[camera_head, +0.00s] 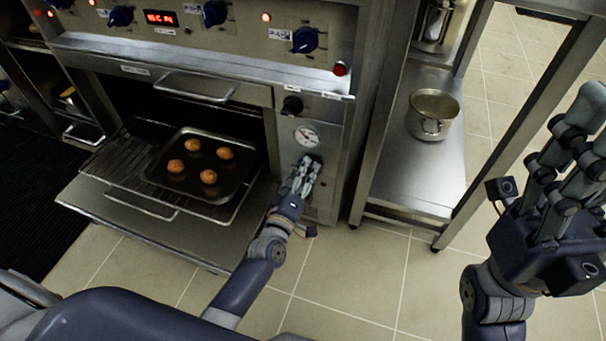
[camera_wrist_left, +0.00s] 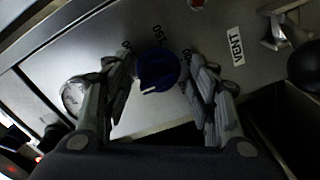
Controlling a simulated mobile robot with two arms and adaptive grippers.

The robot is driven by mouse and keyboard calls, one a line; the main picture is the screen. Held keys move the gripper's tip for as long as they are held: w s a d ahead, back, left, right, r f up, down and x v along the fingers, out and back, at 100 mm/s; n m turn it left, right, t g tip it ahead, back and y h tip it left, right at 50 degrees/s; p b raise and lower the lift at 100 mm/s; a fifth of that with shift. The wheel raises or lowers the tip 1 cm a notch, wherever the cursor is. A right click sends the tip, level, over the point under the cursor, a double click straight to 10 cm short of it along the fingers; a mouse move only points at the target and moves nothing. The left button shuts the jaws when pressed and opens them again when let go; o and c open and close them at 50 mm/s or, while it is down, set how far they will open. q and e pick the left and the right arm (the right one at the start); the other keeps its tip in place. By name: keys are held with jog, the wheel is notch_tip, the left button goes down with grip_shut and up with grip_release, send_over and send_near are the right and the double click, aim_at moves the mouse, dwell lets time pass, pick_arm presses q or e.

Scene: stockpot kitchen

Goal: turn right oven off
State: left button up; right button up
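The right oven (camera_head: 340,125) has a steel side panel with a small dark knob and a round gauge (camera_head: 307,136). My left gripper (camera_head: 308,166) is at this panel, just below the gauge, and hides the control there in the head view. The left wrist view shows a blue temperature knob (camera_wrist_left: 157,70) with a white pointer mark and printed numbers around it. The fingers of my left gripper (camera_wrist_left: 160,88) stand open on either side of the knob, with gaps showing. My right gripper (camera_head: 575,140) is raised at the right, open and empty.
The oven door (camera_head: 130,228) is folded down, with a dark tray (camera_head: 160,180) of several brown buns on a rack. Blue knobs and red lights line the panel above. A steel shelf (camera_head: 405,180) with a pot (camera_head: 432,115) stands to the right. Tiled floor is clear in front.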

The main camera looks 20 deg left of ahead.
pick_arm(q)
jog(key=s, duration=1.2)
jog(key=shift+a, duration=0.15)
dwell(0.3)
